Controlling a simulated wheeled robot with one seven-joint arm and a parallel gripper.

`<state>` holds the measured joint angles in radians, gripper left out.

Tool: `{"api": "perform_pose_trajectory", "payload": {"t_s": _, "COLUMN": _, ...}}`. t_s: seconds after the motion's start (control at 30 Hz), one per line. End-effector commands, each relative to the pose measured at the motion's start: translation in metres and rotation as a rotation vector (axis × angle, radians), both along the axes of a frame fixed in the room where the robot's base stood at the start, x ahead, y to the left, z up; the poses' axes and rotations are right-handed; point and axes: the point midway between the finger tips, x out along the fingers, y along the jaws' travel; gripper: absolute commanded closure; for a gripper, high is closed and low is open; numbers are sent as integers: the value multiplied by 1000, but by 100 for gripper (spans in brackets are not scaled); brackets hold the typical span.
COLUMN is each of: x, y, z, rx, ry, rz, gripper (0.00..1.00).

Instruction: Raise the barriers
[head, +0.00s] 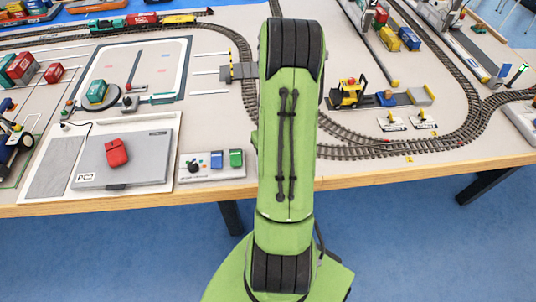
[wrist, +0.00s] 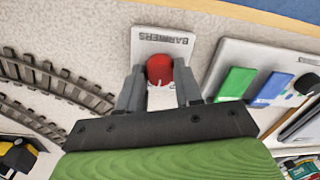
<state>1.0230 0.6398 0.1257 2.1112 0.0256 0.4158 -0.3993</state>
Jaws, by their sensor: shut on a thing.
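A pale plate marked BARRIERS (wrist: 163,41) lies on the table in the wrist view, with a round red knob (wrist: 159,68) on it. My gripper (wrist: 158,88) has its two grey fingers on either side of the knob and is shut on it. The fingers hide the knob's lower part, so I cannot tell its tilt. In the head view my green arm hides the plate, the knob and my gripper. A small grey track crossing (head: 240,72) shows left of my arm; I cannot make out its barriers.
A control panel (wrist: 208,92) with green and blue switches is close beside the plate; the head view shows it left of my arm (head: 212,175). Tracks, a yellow loader (head: 350,92) and two small white-based levers (head: 391,123) are right.

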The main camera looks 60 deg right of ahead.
Motion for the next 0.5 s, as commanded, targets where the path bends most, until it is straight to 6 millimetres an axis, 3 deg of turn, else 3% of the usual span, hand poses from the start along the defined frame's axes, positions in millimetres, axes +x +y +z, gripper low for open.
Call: {"api": "perform_pose_trajectory", "payload": {"t_s": 0.5, "x": 2, "y": -1, "z": 0, "rx": -2, "ry": -2, "rz": 480, "gripper": 96}}
